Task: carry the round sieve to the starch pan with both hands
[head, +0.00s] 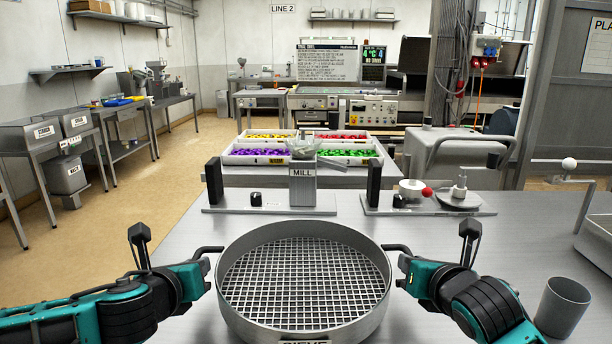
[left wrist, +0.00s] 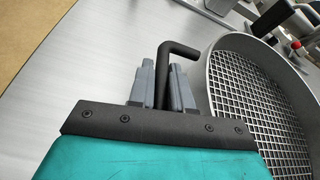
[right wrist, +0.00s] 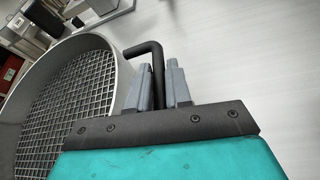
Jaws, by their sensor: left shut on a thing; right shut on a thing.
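The round sieve (head: 303,335) is a wide grey metal ring with a coarse wire mesh and a side handle on each side. It is in the middle front of the head view, over the steel table. My left gripper (head: 207,268) is shut on its left handle (left wrist: 180,50). My right gripper (head: 400,272) is shut on its right handle (right wrist: 145,48). The sieve looks level; I cannot tell whether its underside touches the table. I cannot make out a starch pan in these views.
Behind the sieve stand a unit marked MILL (head: 302,185) and a device with a red knob (head: 427,192). A grey cup (head: 563,307) stands at the right front. Farther back are trays of coloured pieces (head: 262,160).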

